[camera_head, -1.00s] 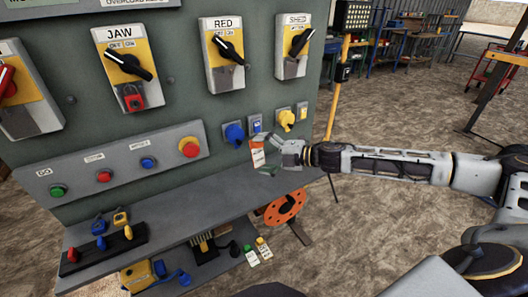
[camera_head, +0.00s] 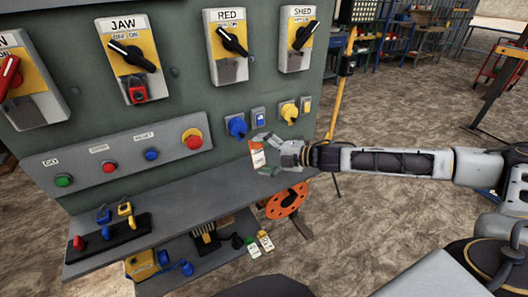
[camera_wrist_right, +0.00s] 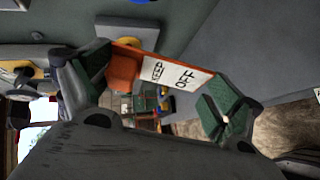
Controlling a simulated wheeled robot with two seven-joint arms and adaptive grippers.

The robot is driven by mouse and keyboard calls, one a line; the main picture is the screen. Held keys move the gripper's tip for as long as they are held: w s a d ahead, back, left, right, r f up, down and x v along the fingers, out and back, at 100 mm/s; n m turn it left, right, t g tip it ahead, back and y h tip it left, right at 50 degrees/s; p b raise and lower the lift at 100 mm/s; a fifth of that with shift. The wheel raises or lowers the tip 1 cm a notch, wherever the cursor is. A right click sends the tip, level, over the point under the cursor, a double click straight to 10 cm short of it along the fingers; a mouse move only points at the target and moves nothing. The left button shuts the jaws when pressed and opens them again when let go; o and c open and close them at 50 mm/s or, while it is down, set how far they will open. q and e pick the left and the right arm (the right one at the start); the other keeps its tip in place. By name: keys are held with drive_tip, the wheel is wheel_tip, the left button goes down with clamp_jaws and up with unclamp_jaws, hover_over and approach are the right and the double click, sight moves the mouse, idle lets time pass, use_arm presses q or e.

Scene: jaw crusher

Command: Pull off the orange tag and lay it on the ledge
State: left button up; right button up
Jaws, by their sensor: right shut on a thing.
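The orange tag (camera_head: 257,155) with a white printed face is by the right end of the grey panel, below the blue knob. My right gripper (camera_head: 268,155) is shut on it, one finger above and one below. In the right wrist view the tag (camera_wrist_right: 178,76) spans between the green finger pads, its print partly reading "OFF". I cannot tell whether it still touches a hook. The grey ledge (camera_head: 190,200) runs along the panel's foot, just below and left of the gripper. My left gripper is out of view.
A black rack (camera_head: 108,238) with coloured padlocks stands on the ledge's left. A blue knob (camera_head: 237,128) and a yellow knob (camera_head: 289,112) stick out above the gripper. An orange disc (camera_head: 286,203) hangs below right. The ledge's middle is bare.

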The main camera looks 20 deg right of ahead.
drive_tip(key=shift+s+a+f, duration=0.2)
drive_tip(key=shift+a+f, duration=0.1)
drive_tip(key=shift+f, duration=0.05)
drive_tip(key=shift+a, duration=0.1)
drive_tip(key=shift+s+a+f, duration=0.15)
drive_tip(key=shift+a+f, duration=0.05)
drive_tip(key=shift+f, duration=0.1)
drive_tip(key=shift+s+a+f+m+h, duration=0.4)
drive_tip(key=shift+a+f+m, duration=0.1)
drive_tip(key=shift+a+f, duration=0.2)
